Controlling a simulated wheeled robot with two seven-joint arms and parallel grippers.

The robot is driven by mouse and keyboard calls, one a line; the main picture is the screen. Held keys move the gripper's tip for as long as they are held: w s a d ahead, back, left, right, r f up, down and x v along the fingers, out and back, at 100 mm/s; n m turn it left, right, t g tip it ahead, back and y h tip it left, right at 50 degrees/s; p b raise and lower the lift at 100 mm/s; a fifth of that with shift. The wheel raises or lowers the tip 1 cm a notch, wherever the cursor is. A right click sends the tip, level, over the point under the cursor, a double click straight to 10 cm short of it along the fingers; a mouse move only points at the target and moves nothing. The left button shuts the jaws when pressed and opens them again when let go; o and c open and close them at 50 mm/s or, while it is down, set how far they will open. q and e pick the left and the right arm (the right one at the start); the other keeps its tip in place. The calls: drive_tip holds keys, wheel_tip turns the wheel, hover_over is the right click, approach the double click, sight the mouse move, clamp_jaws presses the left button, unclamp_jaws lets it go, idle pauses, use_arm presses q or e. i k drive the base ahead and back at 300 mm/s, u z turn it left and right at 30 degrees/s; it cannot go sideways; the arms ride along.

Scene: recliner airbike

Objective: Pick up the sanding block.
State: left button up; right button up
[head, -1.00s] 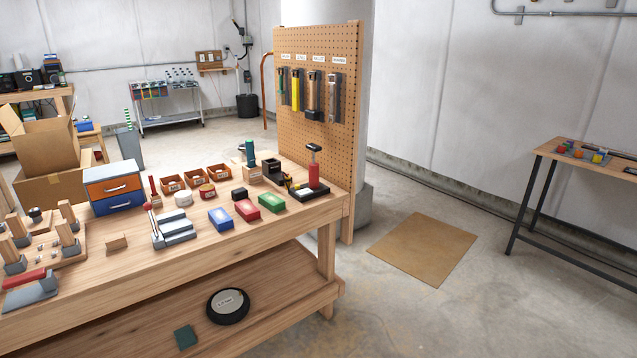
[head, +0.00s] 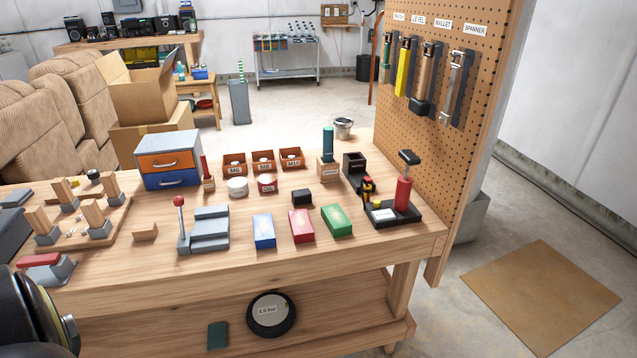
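I cannot tell for certain which thing is the sanding block. A small plain wooden block (head: 145,231) lies on the workbench left of the grey stepped fixture. A small black block (head: 301,198) lies on the bench behind the red box. A dark green block (head: 217,335) lies on the lower shelf, left of a round black disc. None of these is being touched. A dark rounded part at the lower left corner looks like my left arm. No fingertips of either gripper show.
The workbench top (head: 340,252) holds blue, red and green boxes, a grey fixture (head: 208,230) with a red-knobbed lever, a drawer cabinet (head: 168,160) and bins. A pegboard (head: 440,115) with hanging tools stands at the right end. The disc (head: 271,313) occupies the shelf. Floor at right holds a flat brown mat (head: 542,297).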

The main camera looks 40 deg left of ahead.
sight(304, 197)
drive_tip(key=u, duration=0.7)
drive_tip(key=i, duration=1.15)
drive_tip(key=u, duration=0.9)
